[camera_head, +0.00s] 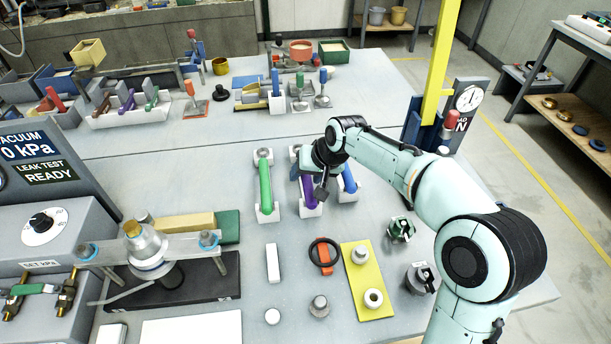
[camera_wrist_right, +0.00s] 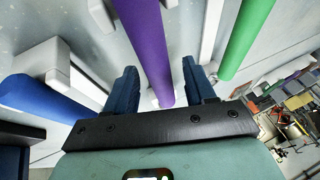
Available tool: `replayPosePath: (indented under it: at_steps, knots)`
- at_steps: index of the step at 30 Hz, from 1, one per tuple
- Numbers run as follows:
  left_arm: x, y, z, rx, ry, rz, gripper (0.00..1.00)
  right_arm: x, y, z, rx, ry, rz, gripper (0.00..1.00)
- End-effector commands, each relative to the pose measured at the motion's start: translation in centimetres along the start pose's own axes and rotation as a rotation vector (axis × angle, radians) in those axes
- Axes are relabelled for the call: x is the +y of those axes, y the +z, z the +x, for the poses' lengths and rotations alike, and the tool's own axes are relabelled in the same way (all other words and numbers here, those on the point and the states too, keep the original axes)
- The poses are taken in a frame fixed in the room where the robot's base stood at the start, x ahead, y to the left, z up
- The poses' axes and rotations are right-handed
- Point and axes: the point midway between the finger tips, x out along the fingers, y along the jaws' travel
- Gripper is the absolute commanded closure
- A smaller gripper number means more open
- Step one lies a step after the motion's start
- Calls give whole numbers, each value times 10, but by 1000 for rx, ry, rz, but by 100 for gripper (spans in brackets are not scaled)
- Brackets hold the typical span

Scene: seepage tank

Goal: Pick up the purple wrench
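The purple wrench (camera_head: 308,196) is a long purple bar lying in white holders, between a green one on its left and a blue one on its right in the head view. My right gripper (camera_head: 308,178) is over it and hides its upper part. In the right wrist view the purple wrench (camera_wrist_right: 145,45) runs between the two dark fingers of the right gripper (camera_wrist_right: 160,65). The fingers are apart, with a gap on each side of the bar. I cannot tell how deep they reach around it. My left gripper is out of view.
The green bar (camera_head: 265,185) and the blue bar (camera_head: 347,178) lie close on either side. A yellow plate (camera_head: 367,285) with round parts, a black ring (camera_head: 324,252) and a white block (camera_head: 272,263) are nearer. A yellow post (camera_head: 440,60) stands at the right.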

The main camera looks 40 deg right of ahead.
Motion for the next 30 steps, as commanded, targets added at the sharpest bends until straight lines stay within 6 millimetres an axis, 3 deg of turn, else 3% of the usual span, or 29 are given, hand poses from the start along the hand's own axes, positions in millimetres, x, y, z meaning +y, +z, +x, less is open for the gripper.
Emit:
replayPosePath:
  at_steps: [1, 4, 5, 20, 26, 30]
  knots:
    - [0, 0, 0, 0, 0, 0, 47, 0, 0, 0, 0, 0, 0, 61]
    - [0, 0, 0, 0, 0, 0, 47, 0, 0, 0, 0, 0, 0, 94]
    - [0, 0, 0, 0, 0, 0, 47, 0, 0, 0, 0, 0, 0, 100]
    - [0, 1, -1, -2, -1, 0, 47, -1, 0, -3, -4, 1, 0, 100]
    - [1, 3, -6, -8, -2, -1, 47, -8, -10, -24, 1, -1, -1, 100]
    - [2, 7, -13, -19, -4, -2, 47, -20, -23, -54, 4, -4, -1, 100]
